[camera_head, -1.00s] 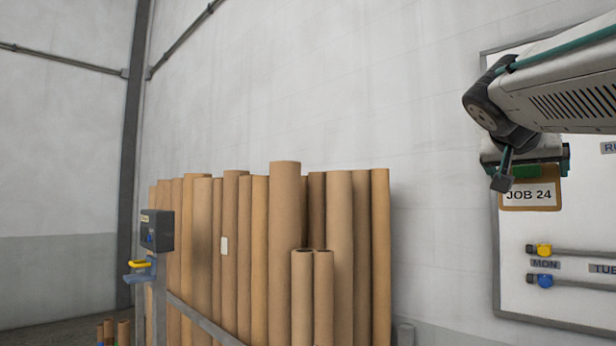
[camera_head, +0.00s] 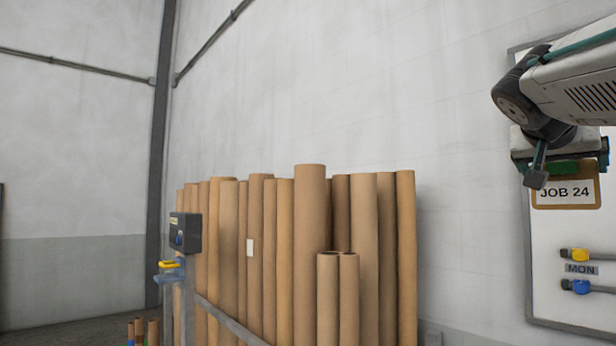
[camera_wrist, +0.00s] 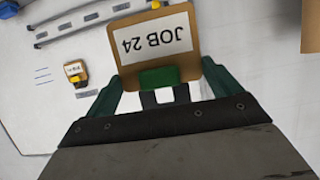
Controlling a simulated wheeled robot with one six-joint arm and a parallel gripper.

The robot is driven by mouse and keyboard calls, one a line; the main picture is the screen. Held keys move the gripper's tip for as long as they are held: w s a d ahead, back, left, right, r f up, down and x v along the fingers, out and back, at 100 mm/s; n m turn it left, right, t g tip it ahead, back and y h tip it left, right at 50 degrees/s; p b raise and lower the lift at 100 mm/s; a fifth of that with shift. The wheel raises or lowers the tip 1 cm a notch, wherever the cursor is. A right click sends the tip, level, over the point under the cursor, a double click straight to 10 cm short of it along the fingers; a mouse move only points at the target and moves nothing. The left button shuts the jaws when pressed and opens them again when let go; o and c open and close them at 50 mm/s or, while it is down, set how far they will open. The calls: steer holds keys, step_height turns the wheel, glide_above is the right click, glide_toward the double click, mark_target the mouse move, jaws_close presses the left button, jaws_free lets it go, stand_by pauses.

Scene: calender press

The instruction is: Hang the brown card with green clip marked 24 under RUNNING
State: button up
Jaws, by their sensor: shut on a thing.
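The brown card (camera_head: 566,194) reads JOB 24 and has a green clip (camera_head: 562,168) at its top edge. My gripper (camera_head: 562,160) is shut on the card at the clip and holds it upright in front of the white board's left part. In the wrist view the card (camera_wrist: 128,62) appears upside down, with its green clip (camera_wrist: 158,77) between the fingers. The white board (camera_head: 555,235) is cut off by the right edge of the head view. The RUNNING heading is not in view there.
The board carries a MON label (camera_head: 581,269) between rails with a yellow piece (camera_head: 578,255) and a blue piece (camera_head: 581,287). Another small card with a yellow clip (camera_wrist: 76,72) hangs on the board. Tall cardboard tubes (camera_head: 310,230) stand along the wall.

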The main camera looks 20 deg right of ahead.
steer(key=shift+a, duration=0.15)
steer(key=shift+f+v, duration=0.2)
steer(key=shift+v, duration=0.85)
steer(key=shift+f+v, duration=0.2)
steer(key=shift+v, duration=0.85)
steer(key=shift+s+a, duration=0.1)
steer(key=shift+a, duration=0.05)
glide_toward(561, 171)
steer(key=shift+s+a+f, duration=0.1)
steer(key=shift+a+f, duration=0.15)
steer(key=shift+f, duration=0.2)
steer(key=shift+s+a+f, duration=0.1)
steer(key=shift+a+f, duration=0.15)
steer(key=shift+f, duration=0.2)
